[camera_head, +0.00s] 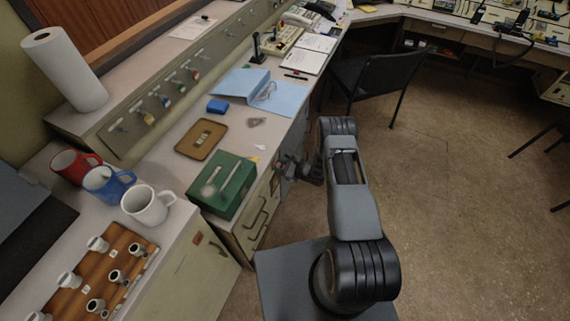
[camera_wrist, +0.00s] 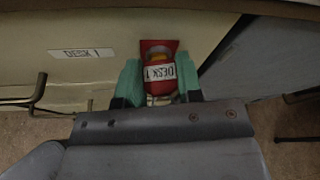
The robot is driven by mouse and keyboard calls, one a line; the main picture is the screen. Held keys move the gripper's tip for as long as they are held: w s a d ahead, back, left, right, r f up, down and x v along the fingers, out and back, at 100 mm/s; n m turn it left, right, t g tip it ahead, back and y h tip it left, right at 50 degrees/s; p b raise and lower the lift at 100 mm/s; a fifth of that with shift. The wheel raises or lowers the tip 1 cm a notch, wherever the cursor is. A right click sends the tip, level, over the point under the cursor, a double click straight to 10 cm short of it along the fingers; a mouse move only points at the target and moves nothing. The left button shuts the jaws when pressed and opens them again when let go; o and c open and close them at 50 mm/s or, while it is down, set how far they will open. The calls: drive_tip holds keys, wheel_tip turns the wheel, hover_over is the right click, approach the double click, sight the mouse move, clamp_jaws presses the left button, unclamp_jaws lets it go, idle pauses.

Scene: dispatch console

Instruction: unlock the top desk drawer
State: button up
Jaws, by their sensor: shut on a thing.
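My gripper (camera_wrist: 158,80) shows two teal fingertips shut on a red key tag (camera_wrist: 158,47) with a white label reading "DESK 1" upside down. A small yellow part shows at the tag, close to the drawer face; I cannot tell whether a key sits in a lock. The cream top drawer front (camera_wrist: 85,28) carries a "DESK 1" label (camera_wrist: 81,53) to the left of the tag. In the head view my gripper (camera_head: 291,168) is at the front of the desk drawers (camera_head: 262,205), beside the green box. The tag is too small to make out there.
A green box (camera_head: 222,186) stands at the desk edge above the drawers. A drawer handle (camera_wrist: 38,92) juts out at left in the wrist view. Mugs, including a white one (camera_head: 147,206), stand nearer.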

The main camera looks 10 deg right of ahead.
drive_tip(key=o, duration=0.7)
drive_tip(key=shift+w+a, duration=0.1)
drive_tip(key=shift+a, duration=0.05)
drive_tip(key=shift+o, duration=1.1)
drive_tip(key=p+v, duration=0.2)
drive_tip(key=v, duration=0.5)
